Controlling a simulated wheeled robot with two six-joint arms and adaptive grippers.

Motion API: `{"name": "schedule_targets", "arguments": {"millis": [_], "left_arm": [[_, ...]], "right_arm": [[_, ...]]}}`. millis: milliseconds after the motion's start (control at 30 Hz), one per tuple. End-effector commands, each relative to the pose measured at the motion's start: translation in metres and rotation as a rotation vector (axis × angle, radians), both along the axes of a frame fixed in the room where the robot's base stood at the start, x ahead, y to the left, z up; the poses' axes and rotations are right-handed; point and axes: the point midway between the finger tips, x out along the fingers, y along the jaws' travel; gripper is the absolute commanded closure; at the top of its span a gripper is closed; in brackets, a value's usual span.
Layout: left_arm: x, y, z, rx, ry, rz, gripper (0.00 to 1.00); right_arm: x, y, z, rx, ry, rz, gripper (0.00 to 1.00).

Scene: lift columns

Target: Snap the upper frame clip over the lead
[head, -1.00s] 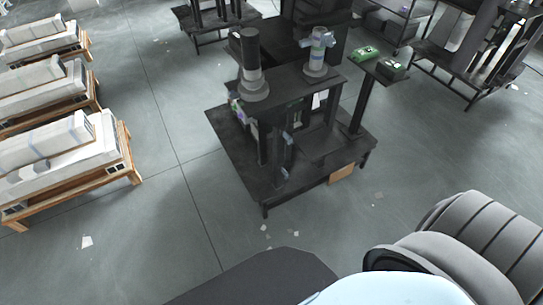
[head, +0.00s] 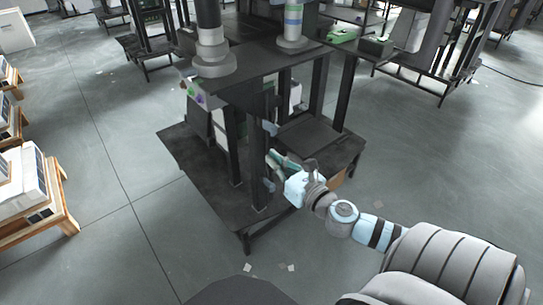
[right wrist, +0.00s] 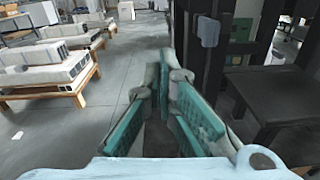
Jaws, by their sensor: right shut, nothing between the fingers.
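The upper frame clip (head: 270,128) is a small blue-grey piece on a dark post of the black frame. It also shows in the right wrist view (right wrist: 208,30), right of and beyond my fingers. A lower clip (head: 268,186) sits further down the same post. My right gripper (head: 274,156) is between the two clips in height, beside the post, and apart from the upper clip. In the right wrist view its teal-padded fingers (right wrist: 170,68) are shut and empty. I cannot make out the lead. My left gripper is not in view.
The black frame's top plate (head: 262,70) carries two columns. A dark shelf (head: 308,133) stands right of the post, and a wide base plate (head: 205,185) lies below. Wooden pallets (head: 40,228) are far left.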

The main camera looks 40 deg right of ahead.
Motion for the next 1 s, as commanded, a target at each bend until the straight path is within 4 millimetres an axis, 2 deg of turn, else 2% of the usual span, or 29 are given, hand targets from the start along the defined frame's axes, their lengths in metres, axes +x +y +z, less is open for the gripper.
{"name": "schedule_targets", "arguments": {"millis": [33, 167, 267, 433, 533, 600, 733, 1000], "left_arm": [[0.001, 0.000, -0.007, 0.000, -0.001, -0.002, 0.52], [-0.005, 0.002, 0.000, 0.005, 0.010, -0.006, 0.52], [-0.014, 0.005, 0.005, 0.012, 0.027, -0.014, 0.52], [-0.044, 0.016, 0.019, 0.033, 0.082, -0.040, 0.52], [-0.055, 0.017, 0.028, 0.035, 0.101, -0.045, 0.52], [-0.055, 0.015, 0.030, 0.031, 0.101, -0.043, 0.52], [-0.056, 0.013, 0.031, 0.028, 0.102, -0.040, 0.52], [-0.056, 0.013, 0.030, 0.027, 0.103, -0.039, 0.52]], "right_arm": [[0.001, 0.005, 0.002, -0.041, -0.019, 0.018, 1.00], [0.010, 0.005, 0.014, -0.071, -0.031, 0.025, 1.00], [0.026, 0.001, 0.017, -0.064, -0.033, 0.024, 1.00], [0.058, -0.007, 0.019, -0.060, -0.031, 0.023, 1.00], [0.075, -0.009, 0.019, -0.060, -0.030, 0.023, 1.00], [0.083, -0.011, 0.016, -0.062, -0.029, 0.023, 1.00], [0.092, -0.013, 0.013, -0.062, -0.029, 0.025, 1.00], [0.093, -0.013, 0.011, -0.061, -0.028, 0.026, 1.00]]}}
